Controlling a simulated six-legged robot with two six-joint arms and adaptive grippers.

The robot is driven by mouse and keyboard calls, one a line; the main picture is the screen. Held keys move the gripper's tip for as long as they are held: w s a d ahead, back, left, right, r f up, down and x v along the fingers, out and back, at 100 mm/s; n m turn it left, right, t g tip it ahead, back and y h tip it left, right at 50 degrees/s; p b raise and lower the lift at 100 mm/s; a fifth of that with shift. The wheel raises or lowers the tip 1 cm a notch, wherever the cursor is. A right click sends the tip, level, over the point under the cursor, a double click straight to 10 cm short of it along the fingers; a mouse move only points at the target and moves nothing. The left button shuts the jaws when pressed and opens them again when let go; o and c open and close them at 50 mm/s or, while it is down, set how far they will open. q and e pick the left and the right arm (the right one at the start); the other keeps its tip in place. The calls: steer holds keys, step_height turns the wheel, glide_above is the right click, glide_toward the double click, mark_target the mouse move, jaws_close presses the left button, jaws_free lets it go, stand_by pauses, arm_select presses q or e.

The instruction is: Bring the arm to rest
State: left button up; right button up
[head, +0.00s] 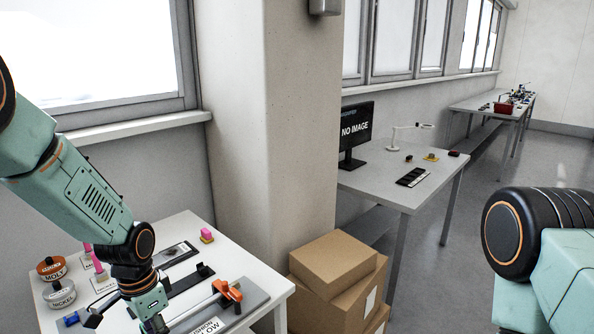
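My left arm (95,200) is teal and black and reaches down from the left over the near white table (262,296). Its gripper (148,310) is low over the table's front part, next to an orange-handled tool (228,290) on a grey mat. The fingertips run towards the bottom edge, and I cannot make out whether they are open or hold anything. My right arm (545,245) shows only as large teal and black links at the right edge. Its gripper is out of view.
Two round tins (52,268), pink-topped items (207,235) and a dark tray (176,256) lie on the near table. Cardboard boxes (335,262) stand beside it by a pillar (275,120). A monitor (357,125) stands on a second table (440,165). Open floor lies to the right.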

arm_select(q)
steer(key=s+d+f+n+b, duration=0.25)
steer(key=s+f, duration=0.35)
steer(key=f, duration=0.4)
steer(key=s+d+f+n+b, duration=0.1)
steer(key=s+d+f+b, duration=0.1)
steer(key=s+f+b, duration=0.5)
steer(key=s+d+f+n+b, duration=0.1)
steer(key=s+f+n+b, duration=0.3)
steer(key=s+f, duration=0.9)
steer(key=s, duration=0.3)
steer(key=shift+s+d, duration=0.15)
steer(key=shift+s, duration=0.05)
